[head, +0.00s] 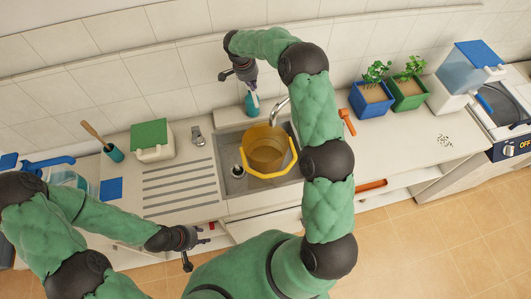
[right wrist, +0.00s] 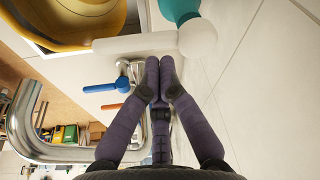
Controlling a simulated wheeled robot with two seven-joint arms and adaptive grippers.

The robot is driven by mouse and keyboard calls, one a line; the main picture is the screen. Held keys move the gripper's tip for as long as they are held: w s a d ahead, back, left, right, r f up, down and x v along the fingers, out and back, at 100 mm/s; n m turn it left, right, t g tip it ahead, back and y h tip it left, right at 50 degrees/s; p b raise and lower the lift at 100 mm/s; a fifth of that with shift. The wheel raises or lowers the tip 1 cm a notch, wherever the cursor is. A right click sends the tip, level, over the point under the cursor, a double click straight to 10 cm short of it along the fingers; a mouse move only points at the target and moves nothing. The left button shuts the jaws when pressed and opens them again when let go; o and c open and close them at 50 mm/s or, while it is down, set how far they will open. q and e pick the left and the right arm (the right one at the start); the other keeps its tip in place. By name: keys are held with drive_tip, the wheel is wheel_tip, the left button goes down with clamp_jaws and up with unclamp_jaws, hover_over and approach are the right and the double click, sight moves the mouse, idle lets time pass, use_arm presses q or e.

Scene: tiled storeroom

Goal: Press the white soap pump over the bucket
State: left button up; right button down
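The soap pump is a teal bottle (head: 252,105) with a white top, standing at the wall behind the sink. In the right wrist view its white pump head (right wrist: 198,40) and long white nozzle (right wrist: 130,43) show large, with the nozzle reaching toward the bucket. The yellow bucket (head: 266,150) stands in the sink; part of it shows in the right wrist view (right wrist: 75,30). My right gripper (right wrist: 160,65) has its fingers together, empty, close to the pump head; contact is not clear. My left gripper (head: 198,250) is open and empty before the counter.
The chrome faucet (head: 279,108) arches beside the bucket, close to my right arm. A green-lidded box (head: 152,140) and a brush in a cup (head: 113,152) stand left. Blue (head: 371,100) and green (head: 408,92) planters stand right. The ridged drainboard (head: 180,185) is clear.

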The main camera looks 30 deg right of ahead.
sight(253, 93)
drive_tip(key=shift+f, duration=0.15)
drive_tip(key=shift+f+b, duration=1.7)
idle(0.7)
drive_tip(key=shift+r+p, duration=1.4)
drive_tip(key=shift+r, duration=2.7)
drive_tip(key=shift+f, duration=0.1)
